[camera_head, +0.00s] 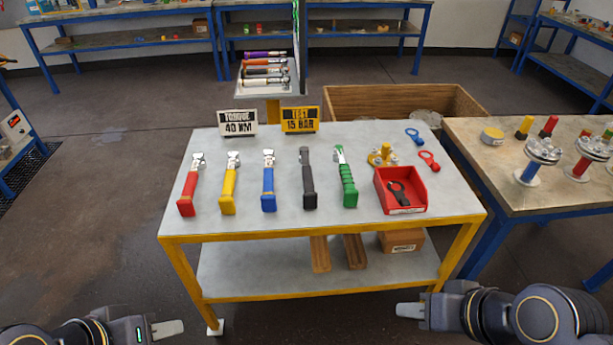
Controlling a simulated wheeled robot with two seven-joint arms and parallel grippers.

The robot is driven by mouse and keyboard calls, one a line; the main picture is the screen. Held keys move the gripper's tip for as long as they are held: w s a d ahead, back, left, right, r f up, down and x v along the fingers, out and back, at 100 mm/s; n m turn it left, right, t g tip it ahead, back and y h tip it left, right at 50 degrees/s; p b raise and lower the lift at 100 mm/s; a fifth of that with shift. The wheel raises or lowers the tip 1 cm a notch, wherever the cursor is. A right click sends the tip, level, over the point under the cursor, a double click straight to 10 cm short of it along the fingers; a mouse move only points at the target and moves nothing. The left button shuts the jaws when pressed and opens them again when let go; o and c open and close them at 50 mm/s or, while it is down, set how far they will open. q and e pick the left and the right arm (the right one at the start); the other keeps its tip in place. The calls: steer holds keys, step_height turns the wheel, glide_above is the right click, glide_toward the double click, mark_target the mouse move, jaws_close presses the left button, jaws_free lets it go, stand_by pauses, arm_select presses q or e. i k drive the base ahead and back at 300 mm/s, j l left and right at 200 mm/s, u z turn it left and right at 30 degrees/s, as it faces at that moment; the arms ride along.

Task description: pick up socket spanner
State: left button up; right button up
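Several wrench-like tools with metal heads lie in a row on the grey table (290,222): red-handled (188,188), yellow-handled (229,190), blue-handled (268,186), black-handled (308,183) and green-handled (346,180). Their heads point to the back. I cannot tell which one is the socket spanner. My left gripper (168,329) is low at the front left, in front of the table and apart from the tools. My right gripper (410,310) is at the front right, near the table's lower shelf. Each shows pale fingers seen edge-on, with nothing visible held.
A red bin (410,202) with a black tool (398,192) sits at the table's right, near blue (415,137) and red (429,161) ring tools. Two signs (238,123) (300,120) stand at the back. A wooden bench (480,150) with flanged vessels (540,160) is at right.

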mark_target(309, 197)
steer(key=u, duration=4.75)
steer(key=z, duration=4.9)
steer(key=i+j, duration=0.15)
steer(key=j, duration=0.2)
steer(key=i+j, duration=0.35)
steer(key=j, duration=0.3)
steer(key=i+j, duration=0.15)
steer(key=j, duration=0.2)
